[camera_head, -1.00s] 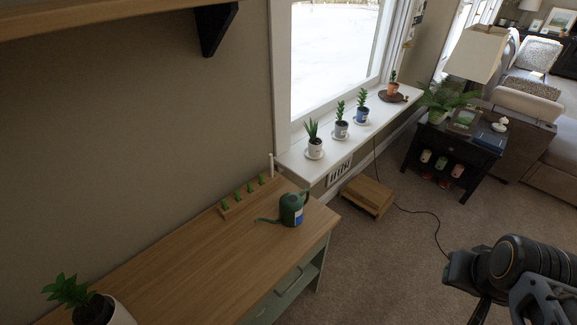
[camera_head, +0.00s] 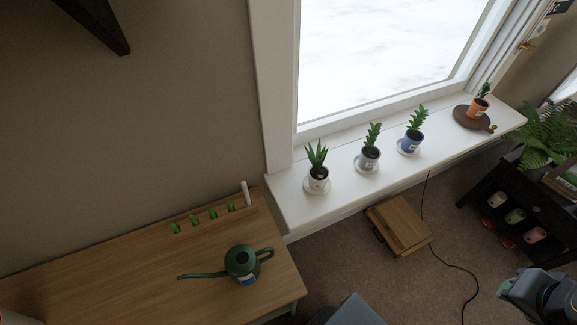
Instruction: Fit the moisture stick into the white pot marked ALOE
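A white pot (camera_head: 318,186) with a spiky aloe-like plant stands on a white saucer at the left end of the windowsill. Its front has a small dark mark, too small to read. A slim white stick (camera_head: 245,193) stands upright at the right end of a wooden rack on the wooden bench. Several green-topped pieces (camera_head: 213,213) stand in that rack; I cannot tell which piece is the moisture stick. My gripper (camera_head: 508,287) is at the lower right, over the floor, far from rack and pot. Its fingers are not clear.
A green watering can (camera_head: 242,263) stands on the bench in front of the rack. A grey-white pot (camera_head: 370,159), a blue pot (camera_head: 411,142) and a terracotta pot (camera_head: 478,108) stand along the sill (camera_head: 290,210). A wooden step (camera_head: 399,226) and a cable lie on the floor.

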